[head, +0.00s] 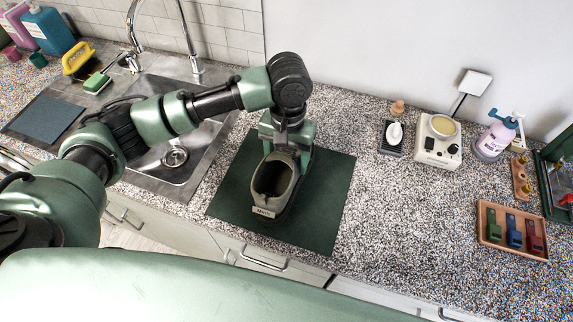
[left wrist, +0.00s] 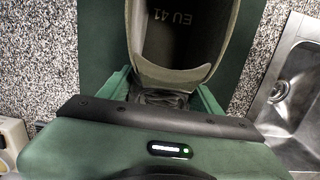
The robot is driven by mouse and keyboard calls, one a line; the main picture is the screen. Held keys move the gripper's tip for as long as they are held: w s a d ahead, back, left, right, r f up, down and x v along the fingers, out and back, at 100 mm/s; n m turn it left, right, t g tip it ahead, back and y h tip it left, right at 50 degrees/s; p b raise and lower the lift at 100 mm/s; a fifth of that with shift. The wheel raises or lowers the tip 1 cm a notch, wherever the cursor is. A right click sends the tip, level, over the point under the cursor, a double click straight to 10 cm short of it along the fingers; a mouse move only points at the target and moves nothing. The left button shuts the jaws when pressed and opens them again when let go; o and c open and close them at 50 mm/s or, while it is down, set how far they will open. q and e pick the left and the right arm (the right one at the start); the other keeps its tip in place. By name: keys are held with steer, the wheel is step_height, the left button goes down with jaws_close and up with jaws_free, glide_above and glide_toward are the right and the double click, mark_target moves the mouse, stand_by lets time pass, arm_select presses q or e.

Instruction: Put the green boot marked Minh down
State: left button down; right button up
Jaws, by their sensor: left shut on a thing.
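The green boot marked Minh (head: 272,187) is upright, its open top facing up, over the dark green mat (head: 325,215) on the counter. Its pale name label faces the front edge. I cannot tell whether its sole touches the mat. My left gripper (head: 286,137) is shut on the boot at its far side, reaching in from above. In the left wrist view the boot (left wrist: 150,74) shows its dark opening with "EU 41" inside, and the left gripper's fingers (left wrist: 163,92) stand either side of it. The lower boot is partly hidden. My right gripper is not in view.
A steel sink (head: 183,160) lies left of the mat.

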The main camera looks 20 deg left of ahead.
mark_target(287, 170)
arm_select(q)
step_height(287, 170, down, 4)
steer(key=shift+r, duration=0.2)
steer(key=shift+c, duration=1.5)
jaws_free()
steer(key=shift+r, duration=0.1)
